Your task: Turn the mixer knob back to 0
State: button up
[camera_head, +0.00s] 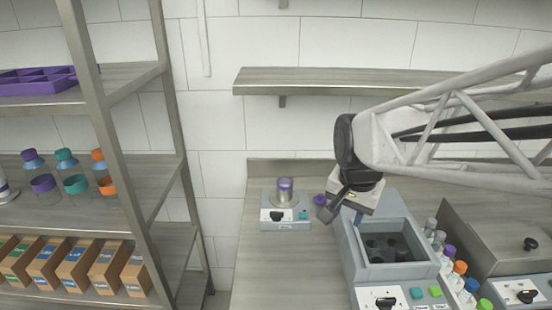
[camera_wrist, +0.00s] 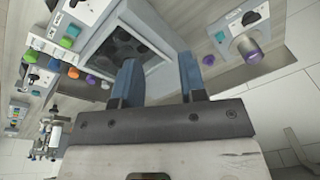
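A small grey device (camera_head: 270,223) stands on the counter, left of my gripper, and looks like the mixer. A purple-capped cup (camera_head: 285,190) stands on it. Its front has a black knob (camera_head: 276,216) and a teal button (camera_head: 303,215). The same knob shows in the wrist view (camera_wrist: 250,18) at the upper right; its setting is too small to read. My gripper (camera_head: 338,207) is right of this device, above the counter near the larger box, apart from the knob. In the wrist view my gripper's fingers (camera_wrist: 160,82) are spread with nothing between them.
A grey box (camera_head: 352,255) with an open well and its own knob (camera_head: 385,302) stands under and right of my gripper. A purple cap (camera_head: 320,199) lies between it and the small device. Several capped bottles line its right side. A shelf (camera_head: 390,80) hangs above. The counter's front left is clear.

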jog(key=w+a+f+m+g, duration=0.1)
jog(key=w+a+f+m, duration=0.15)
jog(key=w, duration=0.35)
jog(key=w+a+f+m, duration=0.2)
jog(key=w+a+m, duration=0.15)
jog(key=w, duration=0.35)
jog(key=m, duration=0.6)
send_over(277, 215)
jog(key=shift+g, duration=0.4)
jog(key=f, duration=0.9)
jog(key=shift+w+a, duration=0.1)
jog(key=shift+w, duration=0.2)
jog(key=shift+f, duration=0.2)
jog(key=shift+f, duration=3.75)
grip_shut()
